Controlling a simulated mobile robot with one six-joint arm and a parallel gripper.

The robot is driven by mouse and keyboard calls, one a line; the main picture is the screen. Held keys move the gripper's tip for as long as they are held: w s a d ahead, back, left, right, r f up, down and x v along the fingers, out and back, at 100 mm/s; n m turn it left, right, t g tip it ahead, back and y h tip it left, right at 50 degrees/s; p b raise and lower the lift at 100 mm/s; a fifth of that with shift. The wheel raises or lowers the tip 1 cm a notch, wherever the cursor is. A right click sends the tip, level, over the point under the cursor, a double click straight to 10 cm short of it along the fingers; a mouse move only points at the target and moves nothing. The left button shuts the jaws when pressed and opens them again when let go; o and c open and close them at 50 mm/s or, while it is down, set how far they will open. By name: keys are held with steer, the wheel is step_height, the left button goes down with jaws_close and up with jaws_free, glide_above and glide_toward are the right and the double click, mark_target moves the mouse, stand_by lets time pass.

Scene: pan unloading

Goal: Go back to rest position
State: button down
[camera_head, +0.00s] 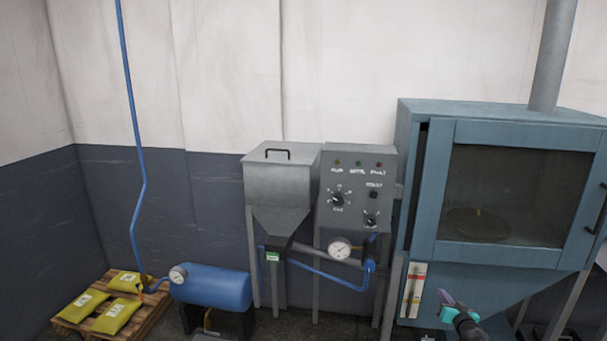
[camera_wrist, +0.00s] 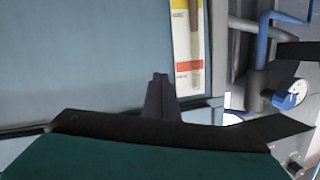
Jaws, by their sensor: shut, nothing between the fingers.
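My gripper (camera_head: 443,298) is at the lower right of the head view, in front of the lower part of the blue cabinet (camera_head: 403,160). Its fingers are together with nothing between them. In the wrist view the fingers (camera_wrist: 159,92) point up toward the blue cabinet face (camera_wrist: 90,60). No object is held. Most of my arm is out of the head view, below its lower edge.
A labelled gauge strip (camera_head: 413,290) is on the cabinet front beside my gripper. Left of it stand a control box (camera_head: 357,190), a grey hopper (camera_head: 281,185), a blue tank (camera_head: 212,287) and a pallet with yellow bags (camera_head: 117,316). A dial (camera_wrist: 290,95) shows in the wrist view.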

steer(key=s+a+f+m+g+h+b, duration=0.1)
steer(key=s+a+f+g, duration=0.3)
steer(key=a+f, duration=0.8)
steer(key=s+a+f+g+b, duration=0.15)
steer(key=s+a+f, duration=0.45)
steer(key=a+f, duration=0.65)
steer(key=s+a+f+g, duration=0.3)
steer(key=s+a, duration=0.1)
steer(key=s, duration=0.5)
steer(key=s+a+f+n+g, duration=0.1)
steer(key=s+a+f+g, duration=0.25)
steer(key=s, duration=0.65)
steer(key=s+a+f+g, duration=0.3)
steer(key=s+a+f, duration=0.1)
steer(key=s, duration=0.5)
steer(key=s+a+r+n+g, duration=0.1)
steer(key=s+g, duration=0.1)
steer(key=s, duration=0.4)
steer(key=s+a+r+n+g+y, duration=0.1)
steer(key=s+a+r+g, duration=0.1)
steer(key=s, duration=0.4)
steer(key=s+a+r+n+g+y, duration=0.1)
steer(key=s+n+g, duration=0.1)
steer(key=s, duration=0.4)
steer(key=shift+s+a+r+g, duration=0.15)
steer(key=shift+s+a+g, duration=0.15)
steer(key=shift+g, duration=0.2)
